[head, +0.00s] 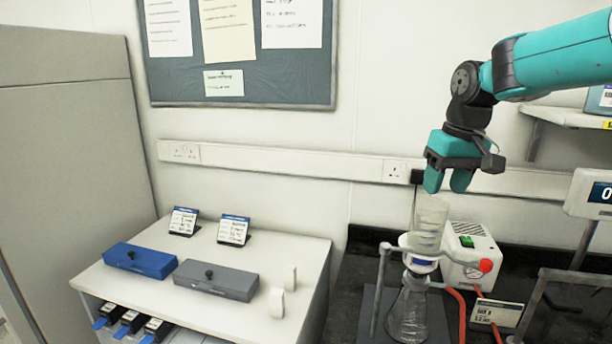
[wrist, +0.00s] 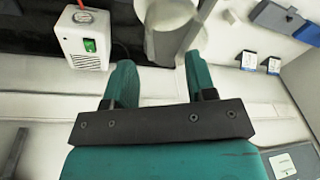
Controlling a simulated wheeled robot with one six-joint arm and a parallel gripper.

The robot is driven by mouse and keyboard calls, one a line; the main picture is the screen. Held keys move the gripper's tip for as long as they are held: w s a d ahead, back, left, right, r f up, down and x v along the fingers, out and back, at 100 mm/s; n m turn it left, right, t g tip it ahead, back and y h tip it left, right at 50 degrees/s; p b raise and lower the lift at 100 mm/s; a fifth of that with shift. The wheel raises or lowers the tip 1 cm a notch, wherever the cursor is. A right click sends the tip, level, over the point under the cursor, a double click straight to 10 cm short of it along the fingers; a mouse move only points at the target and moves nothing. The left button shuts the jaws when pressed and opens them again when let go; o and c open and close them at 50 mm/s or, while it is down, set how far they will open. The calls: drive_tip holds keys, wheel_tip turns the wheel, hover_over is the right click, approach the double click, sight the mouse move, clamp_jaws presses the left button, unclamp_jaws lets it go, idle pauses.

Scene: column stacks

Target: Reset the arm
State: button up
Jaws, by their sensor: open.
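My gripper (head: 449,180) hangs from my teal arm at the upper right of the head view, fingers pointing down. It is above the clear filter funnel (head: 428,222), which stands on a glass flask (head: 408,310) on the dark bench. In the wrist view my gripper (wrist: 158,78) shows two teal fingers spread apart with nothing between them. The funnel's pale round top (wrist: 170,30) appears just beyond the fingertips. I cannot tell from these frames how large the gap between fingertips and funnel is.
A white pump box (head: 470,250) with a green switch stands behind the flask; it also shows in the wrist view (wrist: 82,40). A metal clamp stand (head: 383,275) is beside the funnel. A blue box (head: 140,260) and a grey box (head: 215,280) lie on the white cabinet at left.

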drive_tip(key=s+a+f+n+y, duration=0.1)
drive_tip(key=s+a, duration=0.4)
drive_tip(key=s, duration=1)
drive_tip(key=s+a+f+n+g+y, duration=0.1)
drive_tip(key=s+a+f+n, duration=0.3)
drive_tip(key=s, duration=1.2)
drive_tip(key=shift+a+f+y+b, duration=0.4)
drive_tip(key=shift+a+f+y, duration=0.3)
drive_tip(key=shift+a, duration=0.45)
drive_tip(key=shift+c, duration=0.2)
